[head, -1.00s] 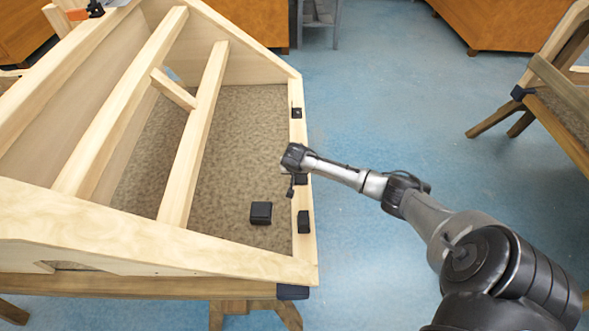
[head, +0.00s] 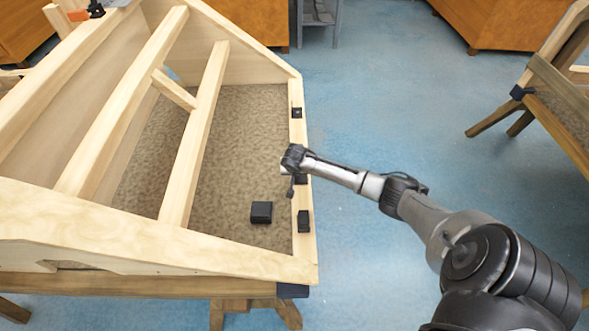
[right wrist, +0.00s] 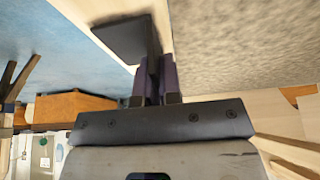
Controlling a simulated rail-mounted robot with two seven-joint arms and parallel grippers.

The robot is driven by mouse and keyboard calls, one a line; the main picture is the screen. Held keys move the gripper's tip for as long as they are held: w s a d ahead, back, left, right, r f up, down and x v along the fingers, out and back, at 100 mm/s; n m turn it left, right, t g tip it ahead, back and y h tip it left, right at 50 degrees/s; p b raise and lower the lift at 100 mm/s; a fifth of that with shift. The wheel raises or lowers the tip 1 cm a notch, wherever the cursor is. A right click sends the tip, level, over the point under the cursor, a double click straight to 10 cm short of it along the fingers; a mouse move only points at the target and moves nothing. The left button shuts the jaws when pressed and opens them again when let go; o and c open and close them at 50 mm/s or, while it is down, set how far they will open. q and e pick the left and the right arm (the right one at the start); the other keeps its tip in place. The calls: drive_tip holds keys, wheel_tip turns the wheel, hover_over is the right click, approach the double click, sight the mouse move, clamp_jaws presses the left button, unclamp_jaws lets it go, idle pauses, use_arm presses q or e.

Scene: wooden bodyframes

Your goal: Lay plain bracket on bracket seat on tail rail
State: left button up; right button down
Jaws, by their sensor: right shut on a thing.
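The tail rail (head: 297,145) is the pale wooden edge on the right side of the bodyframe, with several dark pieces along it. My right gripper (head: 290,184) is over the middle of this rail, partly hidden by its own wrist. In the right wrist view its purple-grey fingers (right wrist: 155,80) are shut on a dark angled bracket (right wrist: 121,41), whose flat plate sticks out to the left near the pale rail. I cannot tell whether the bracket touches the rail. A dark piece (head: 302,181) shows on the rail beside the gripper. My left gripper is not in view.
A loose black block (head: 261,212) lies on the brown speckled panel (head: 243,130). Other dark pieces sit on the rail farther away (head: 296,113) and nearer (head: 304,222). Wooden beams (head: 195,135) cross the frame on the left. Blue floor lies open to the right.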

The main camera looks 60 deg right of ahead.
idle(0.3)
drive_tip(key=c, duration=1.2)
unclamp_jaws()
drive_tip(key=shift+s+a+r, duration=0.15)
drive_tip(key=shift+r, duration=0.4)
drive_tip(key=shift+p+v, duration=2.3)
drive_tip(key=shift+v, duration=4.05)
